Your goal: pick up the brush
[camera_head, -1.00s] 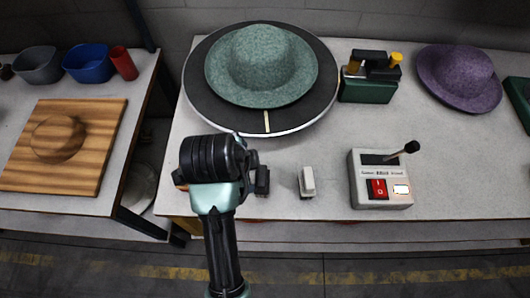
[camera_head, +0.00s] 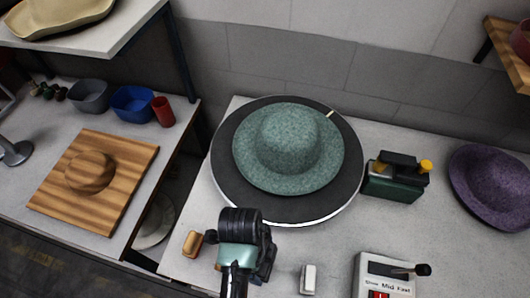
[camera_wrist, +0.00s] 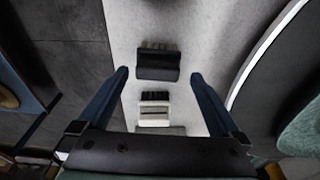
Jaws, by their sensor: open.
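In the wrist view a dark block brush (camera_wrist: 158,66) with bristles along its upper edge lies on the table between my fingers' lines. A pale block with dark bristles (camera_wrist: 154,108) lies just below it there; it is the white block (camera_head: 308,279) in the head view. I cannot tell for certain which is the task's brush. My gripper (camera_wrist: 159,75) is open and empty, with its blue fingers either side of the dark block, seemingly above it. In the head view my gripper (camera_head: 252,272) hides the dark block.
A round black turntable (camera_head: 222,172) carries a green felt hat (camera_head: 288,150) behind my gripper. A control box (camera_head: 385,275), a green box (camera_head: 395,183) and a purple hat (camera_head: 490,185) are to the right.

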